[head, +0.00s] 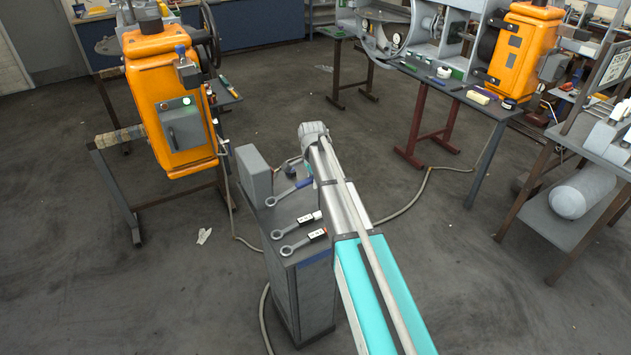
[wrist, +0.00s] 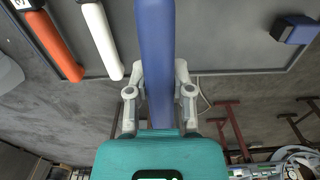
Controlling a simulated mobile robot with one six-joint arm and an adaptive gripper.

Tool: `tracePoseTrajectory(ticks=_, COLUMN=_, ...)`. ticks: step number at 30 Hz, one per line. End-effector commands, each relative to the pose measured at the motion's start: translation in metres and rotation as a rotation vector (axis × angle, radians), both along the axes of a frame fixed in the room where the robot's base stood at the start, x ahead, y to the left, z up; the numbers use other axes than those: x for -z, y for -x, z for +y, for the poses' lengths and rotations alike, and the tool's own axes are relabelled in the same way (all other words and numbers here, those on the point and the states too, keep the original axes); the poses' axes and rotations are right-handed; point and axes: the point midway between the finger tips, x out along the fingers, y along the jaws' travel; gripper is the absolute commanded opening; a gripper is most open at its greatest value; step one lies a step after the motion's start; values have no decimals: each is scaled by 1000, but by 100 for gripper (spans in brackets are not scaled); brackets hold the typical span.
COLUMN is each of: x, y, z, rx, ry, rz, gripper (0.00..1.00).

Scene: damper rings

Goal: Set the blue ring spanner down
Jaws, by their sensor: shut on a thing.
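My gripper is shut on this handle.
A white-handled spanner (head: 297,224) and a red-handled spanner (head: 303,240) lie beside it on the grey cabinet (head: 300,268). A grey box (head: 254,172) stands at the cabinet's back left. A small dark blue block (wrist: 295,29) lies near the edge in the wrist view.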

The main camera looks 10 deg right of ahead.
Motion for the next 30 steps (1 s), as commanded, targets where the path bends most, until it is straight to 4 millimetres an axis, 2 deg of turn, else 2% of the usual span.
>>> tracePoseTrajectory(ticks=3, x=-2, y=0, z=1, rx=0, ry=-1, rz=6, gripper=0)
tracePoseTrajectory(ticks=11, x=11, y=0, z=1, rx=0, ry=-1, rz=7, gripper=0)
tracePoseTrajectory(ticks=30, x=54, y=0, z=-1, rx=2, ry=-1, rz=7, gripper=0)
